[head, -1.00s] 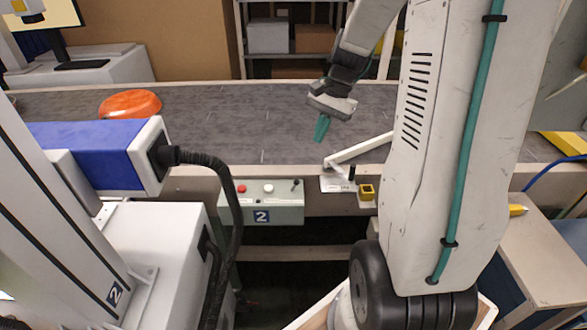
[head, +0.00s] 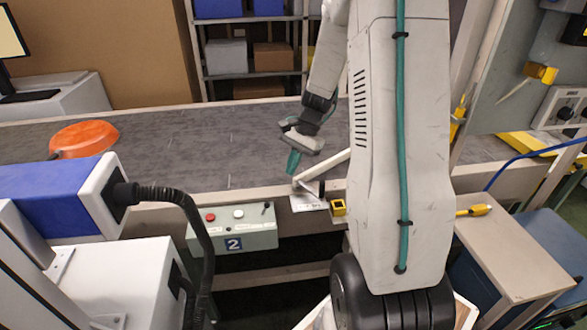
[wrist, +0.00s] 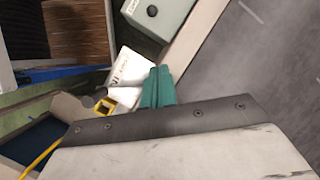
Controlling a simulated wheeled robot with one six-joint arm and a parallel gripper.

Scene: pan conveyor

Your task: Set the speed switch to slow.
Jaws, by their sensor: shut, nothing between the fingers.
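A grey-green control box (head: 233,235) marked "2" is mounted at the conveyor's near edge. It has a red button, a white button and a small dark toggle switch (head: 265,208) at its right end. No speed label is readable, and I cannot tell the toggle's setting. My gripper (head: 293,161), with teal fingers, is shut and empty above the belt, beyond and to the right of the box, apart from the toggle. In the wrist view my gripper (wrist: 158,88) points toward a white plate (wrist: 128,72), and part of the control box (wrist: 165,15) shows above.
A white diverter bar (head: 325,170) extends over the belt beside my gripper, with a small yellow block (head: 338,207) near its pivot. An orange pan (head: 84,138) lies on the belt at left. A black cable (head: 190,205) hangs left of the box. Another knobbed panel (head: 565,113) is at far right.

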